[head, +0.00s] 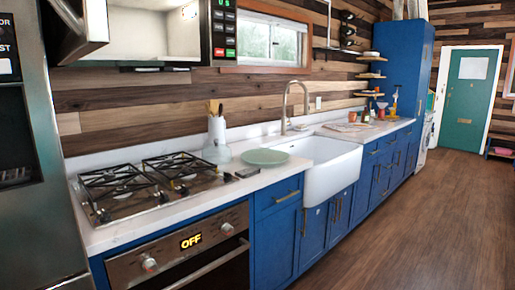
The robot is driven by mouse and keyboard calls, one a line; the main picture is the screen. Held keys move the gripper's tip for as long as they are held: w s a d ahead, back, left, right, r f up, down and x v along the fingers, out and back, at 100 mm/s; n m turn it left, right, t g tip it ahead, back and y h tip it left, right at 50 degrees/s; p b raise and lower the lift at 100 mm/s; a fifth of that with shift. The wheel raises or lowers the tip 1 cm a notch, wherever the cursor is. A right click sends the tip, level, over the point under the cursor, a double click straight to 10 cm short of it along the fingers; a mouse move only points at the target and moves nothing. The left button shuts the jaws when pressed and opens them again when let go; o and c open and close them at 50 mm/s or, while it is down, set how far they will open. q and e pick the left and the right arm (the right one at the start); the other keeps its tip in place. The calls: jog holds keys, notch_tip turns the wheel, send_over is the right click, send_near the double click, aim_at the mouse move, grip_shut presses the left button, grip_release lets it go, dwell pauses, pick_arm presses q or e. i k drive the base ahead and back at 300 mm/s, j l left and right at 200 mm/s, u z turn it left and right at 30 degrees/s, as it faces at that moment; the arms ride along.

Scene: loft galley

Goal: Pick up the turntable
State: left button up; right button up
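A pale green, flat round disc (265,157) lies on the white counter between the stove and the sink. It is the only thing in view that looks like a turntable, but I cannot tell for certain that it is one. Nothing stands on it. Neither of my grippers shows in the head view.
The gas stove (135,185) is left, the white sink (330,165) right. The wood floor (430,220) is clear.

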aim_at(262, 156)
jog(key=i+l+u, duration=0.1)
jog(key=i+u, duration=0.15)
jog(key=u, duration=0.2)
jog(key=i+l+u, duration=0.2)
jog(key=u, duration=0.3)
jog(key=i+l+u, duration=0.15)
jog(key=l, duration=0.25)
jog(key=i+l+u, duration=0.2)
jog(key=i+l, duration=0.3)
jog(key=l, duration=0.2)
jog(key=i+l, duration=0.15)
jog(key=l, duration=0.15)
jog(key=i+l+u, duration=0.1)
jog(key=l, duration=0.2)
